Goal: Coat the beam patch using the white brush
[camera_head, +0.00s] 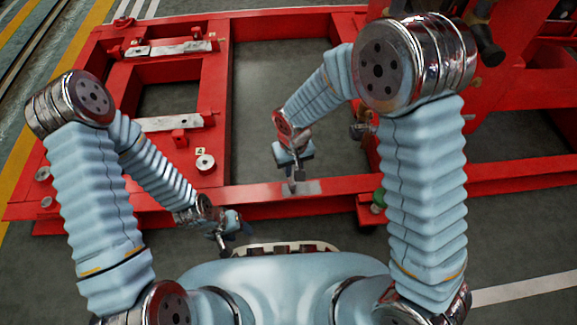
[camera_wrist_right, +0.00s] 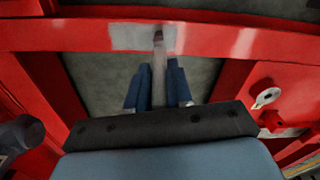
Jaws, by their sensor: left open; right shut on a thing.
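The beam patch (camera_head: 308,187) is a pale grey area on the front red beam, in the middle of the head view. In the right wrist view the patch (camera_wrist_right: 112,36) lies across the beam at the top. My right gripper (camera_head: 292,168) is shut on the white brush (camera_wrist_right: 158,75), whose pale handle runs between the blue fingers. The brush's dark tip overlaps the right part of the patch; I cannot tell whether it touches. My left gripper (camera_head: 228,230) is open and empty in front of the beam, left of the patch.
The red frame (camera_head: 215,100) surrounds open floor gaps. A round metal fitting (camera_head: 205,162) sits on its left part, and another fitting (camera_wrist_right: 266,97) shows in the wrist view. Red machinery stands at the upper right. Clear floor lies at the lower right.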

